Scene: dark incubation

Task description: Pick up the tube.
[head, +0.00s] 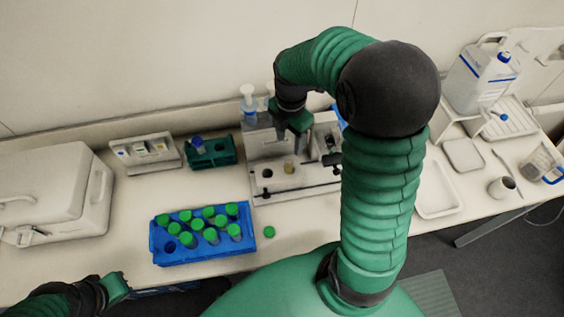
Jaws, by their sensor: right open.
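An uncapped tube (289,167) with yellowish contents stands upright in the grey device (262,187) at the back middle. My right gripper (296,135) is open above it, pointing down, with a gap between its fingertips and the tube's top. Its fingers are small and partly dark in the view. A blue rack (160,257) holds several green-capped tubes (211,236), left of centre. A loose green cap (269,231) lies on the bench right of the rack. My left gripper (118,288) is low at the left, away from the tubes; its jaw opening is unclear.
A green rack (222,157) and a small white holder (160,163) stand left of the device. A large white machine (55,190) fills the far left. Trays (440,197), a cup (502,187) and a white jug (482,75) stand at right. My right arm hides the bench's middle.

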